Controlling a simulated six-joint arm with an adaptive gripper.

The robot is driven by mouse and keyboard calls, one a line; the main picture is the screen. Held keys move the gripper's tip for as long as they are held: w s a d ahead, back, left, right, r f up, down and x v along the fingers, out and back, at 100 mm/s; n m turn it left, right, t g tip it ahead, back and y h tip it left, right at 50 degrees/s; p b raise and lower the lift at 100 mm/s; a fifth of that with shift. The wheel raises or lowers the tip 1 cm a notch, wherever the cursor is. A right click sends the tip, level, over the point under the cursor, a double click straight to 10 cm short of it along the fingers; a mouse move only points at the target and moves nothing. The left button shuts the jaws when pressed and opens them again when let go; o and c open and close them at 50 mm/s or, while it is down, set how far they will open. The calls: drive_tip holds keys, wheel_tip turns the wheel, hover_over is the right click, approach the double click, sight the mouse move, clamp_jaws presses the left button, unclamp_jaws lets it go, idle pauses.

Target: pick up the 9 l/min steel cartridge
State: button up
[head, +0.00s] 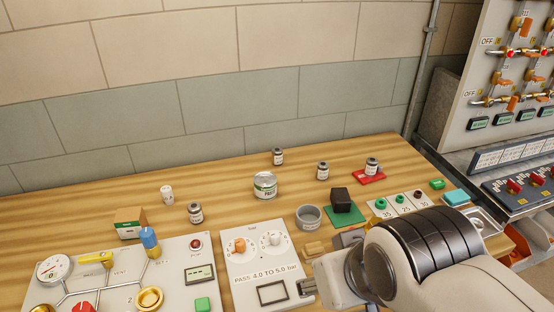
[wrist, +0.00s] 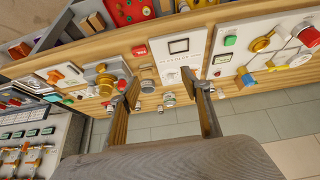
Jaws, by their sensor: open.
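Several small grey steel cartridges with white labels stand upright on the wooden bench in the head view. One is at the back (head: 278,157), one right of it (head: 322,171), one on a red pad (head: 372,167) and one at the left (head: 195,213). Their labels are too small to read, so I cannot tell which is the 9 l/min one. My gripper (head: 328,263) is at the front of the bench, partly hidden by my wrist. In the wrist view my gripper (wrist: 165,88) is open, with its two fingers apart and nothing held between them.
A wide labelled tin (head: 265,186), an open grey cup (head: 308,216) and a black block (head: 341,200) on a green pad stand mid-bench. A white test panel (head: 265,262) and a gauge panel (head: 120,275) lie in front. A wall (head: 200,105) rises behind.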

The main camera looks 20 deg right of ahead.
drive_tip(key=w+d+r+t+h, duration=0.1)
drive_tip(key=w+d+t, duration=0.15)
drive_tip(key=w, duration=0.85)
drive_tip(key=w+d+r+t, duration=0.1)
drive_tip(key=w+d, duration=0.3)
drive_tip(key=w, duration=0.8)
drive_tip(key=w+d+r+t+h, duration=0.1)
drive_tip(key=w+d, duration=0.3)
drive_tip(key=w, duration=0.7)
drive_tip(key=w+d+f+n+t+y, duration=0.1)
drive_tip(key=w+f, duration=0.5)
drive_tip(key=w, duration=0.3)
drive_tip(key=w+d+f+t+y, duration=0.1)
drive_tip(key=w+f+t+y, duration=0.1)
drive_tip(key=w+f, duration=0.45)
drive_tip(key=n+y, duration=0.1)
drive_tip(key=y, duration=0.1)
approach(280, 150)
drive_tip(key=w, duration=0.3)
drive_tip(key=shift+a+f, duration=0.3)
drive_tip(key=shift+f, duration=0.3)
drive_tip(key=shift+w, duration=0.15)
drive_tip(key=shift+x, duration=1.2)
